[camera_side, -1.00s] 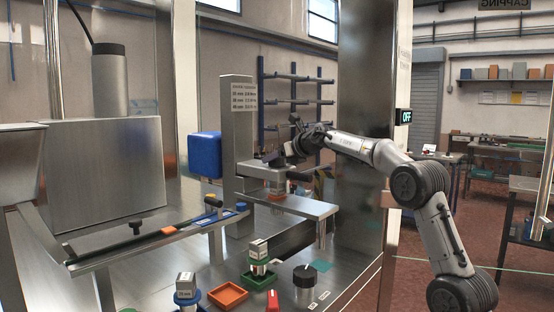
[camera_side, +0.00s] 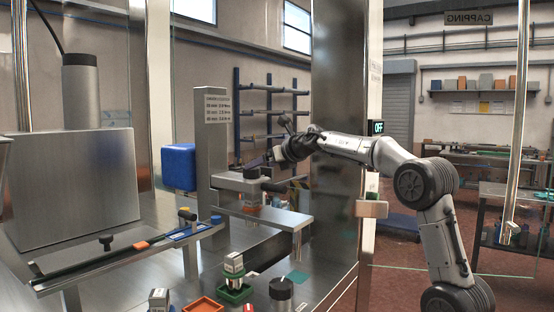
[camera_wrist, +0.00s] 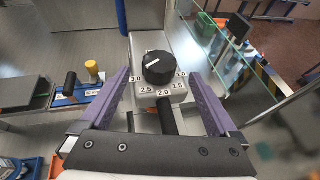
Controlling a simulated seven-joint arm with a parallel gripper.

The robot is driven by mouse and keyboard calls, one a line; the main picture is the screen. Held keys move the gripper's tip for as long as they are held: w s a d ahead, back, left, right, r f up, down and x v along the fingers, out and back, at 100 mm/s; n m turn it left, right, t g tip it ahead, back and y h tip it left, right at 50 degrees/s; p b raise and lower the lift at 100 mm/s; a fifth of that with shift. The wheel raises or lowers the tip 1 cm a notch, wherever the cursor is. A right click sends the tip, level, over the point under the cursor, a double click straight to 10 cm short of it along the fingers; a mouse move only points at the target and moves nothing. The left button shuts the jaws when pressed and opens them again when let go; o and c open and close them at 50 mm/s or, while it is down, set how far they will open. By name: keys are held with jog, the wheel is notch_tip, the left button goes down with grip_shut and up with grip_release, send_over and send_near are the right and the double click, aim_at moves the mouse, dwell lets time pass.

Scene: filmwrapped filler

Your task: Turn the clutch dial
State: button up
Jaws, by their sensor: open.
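The clutch dial (camera_wrist: 158,67) is a black round knob with a white pointer line, on a grey metal block with number labels from 1.0 to 3.0 around it. In the wrist view the pointer lies toward the upper left, away from the labels. My gripper (camera_wrist: 158,78) is open, its two purple fingers on either side of the dial in the picture, with nothing between them touching. In the side view my gripper (camera_side: 262,160) is just above and right of the metal head (camera_side: 235,180). The dial is small and dark there.
A black handle (camera_wrist: 167,120) sticks out of the block between my fingers. A blue box (camera_side: 178,167) and a grey column (camera_side: 212,130) stand left of the head. A rail with tools (camera_side: 130,250) runs at the left.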

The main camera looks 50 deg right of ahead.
jog(key=v, duration=0.7)
